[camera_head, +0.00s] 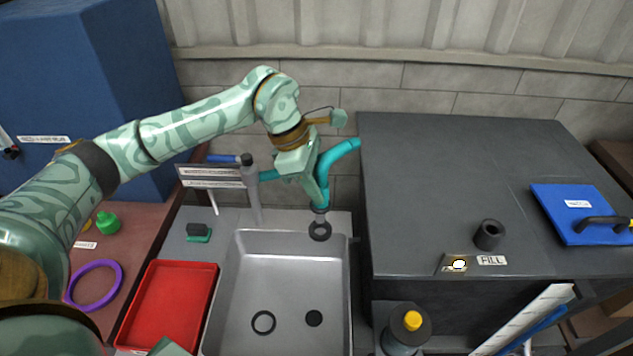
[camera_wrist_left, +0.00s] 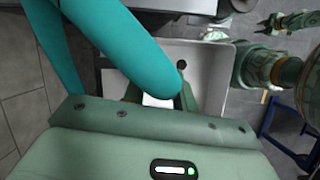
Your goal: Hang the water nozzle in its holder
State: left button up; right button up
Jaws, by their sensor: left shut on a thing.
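The water nozzle is a teal tube (camera_head: 324,180) with a grey neck and a dark ring-shaped end that points down over the back of the sink (camera_head: 282,237). My left gripper (camera_head: 314,188) is shut on it and holds it above the basin. In the left wrist view the teal tube (camera_wrist_left: 130,45) crosses in front of the fingers and hides part of them. A grey upright post (camera_head: 251,190) stands left of the nozzle, apart from its end. I cannot tell for sure which part is the holder. My right gripper (camera_wrist_left: 266,23) appears small in the wrist view; its opening is unclear.
A sign (camera_head: 212,175) is left of the post. A red tray (camera_head: 168,300) is left of the sink. A yellow-capped bottle (camera_head: 407,335) stands front right.

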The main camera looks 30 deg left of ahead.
aim_at(316, 208)
dwell(0.5)
pick_arm(q)
jog(key=shift+p, duration=0.35)
jog(key=shift+f, duration=0.2)
jog(key=shift+f+b, duration=0.75)
jog(key=shift+f, duration=0.4)
jog(key=shift+f+b, duration=1.05)
jog(key=shift+f, duration=1.1)
jog(key=o, duration=1.1)
jog(key=shift+o, duration=0.2)
